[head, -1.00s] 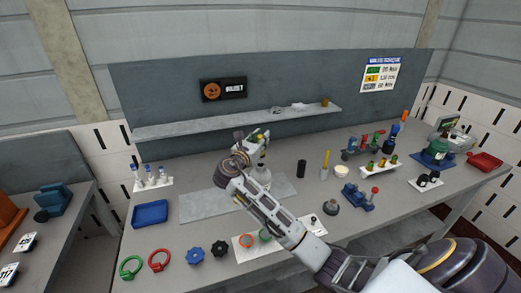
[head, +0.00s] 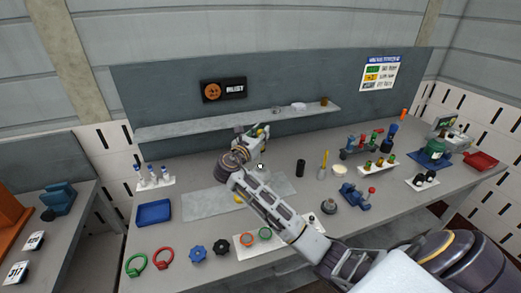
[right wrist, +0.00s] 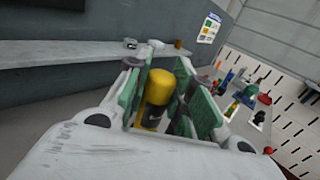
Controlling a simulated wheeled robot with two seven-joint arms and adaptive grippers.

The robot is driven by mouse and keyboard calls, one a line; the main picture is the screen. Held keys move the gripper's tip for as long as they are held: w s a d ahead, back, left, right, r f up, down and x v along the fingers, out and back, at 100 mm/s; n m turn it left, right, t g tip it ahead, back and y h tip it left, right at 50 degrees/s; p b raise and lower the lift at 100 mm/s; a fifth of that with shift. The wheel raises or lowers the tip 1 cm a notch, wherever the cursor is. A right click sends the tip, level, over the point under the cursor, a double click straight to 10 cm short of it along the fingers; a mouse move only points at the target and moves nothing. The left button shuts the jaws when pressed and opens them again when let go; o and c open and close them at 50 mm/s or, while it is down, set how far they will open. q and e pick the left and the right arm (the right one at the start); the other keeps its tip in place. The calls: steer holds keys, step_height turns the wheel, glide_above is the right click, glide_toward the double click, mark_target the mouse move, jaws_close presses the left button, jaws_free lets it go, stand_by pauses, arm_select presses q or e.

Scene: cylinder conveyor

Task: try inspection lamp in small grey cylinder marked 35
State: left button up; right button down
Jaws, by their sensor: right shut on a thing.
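My right gripper (head: 262,133) is above the grey mat (head: 207,203) at the middle of the bench. In the right wrist view its green-padded fingers (right wrist: 160,95) are shut on a yellow and black cylindrical thing (right wrist: 157,100), which looks like the inspection lamp. Its yellow end points up in that view, and its lower part is hidden by the gripper. A small greyish shape (head: 259,166) with a white spot shows just below the gripper, partly behind my right arm. I cannot read a 35 on it. My left gripper is not in view.
A black cylinder (head: 301,169), a yellow-handled tool (head: 323,162) and a cream round thing (head: 341,171) stand right of the mat. A blue tray (head: 154,213) lies left. A shelf (head: 215,123) runs behind the gripper. Valve wheels (head: 222,247) and rings line the front.

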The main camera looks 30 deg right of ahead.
steer(key=shift+r+p, duration=0.6)
steer(key=shift+r, duration=2.45)
steer(key=shift+f, duration=0.15)
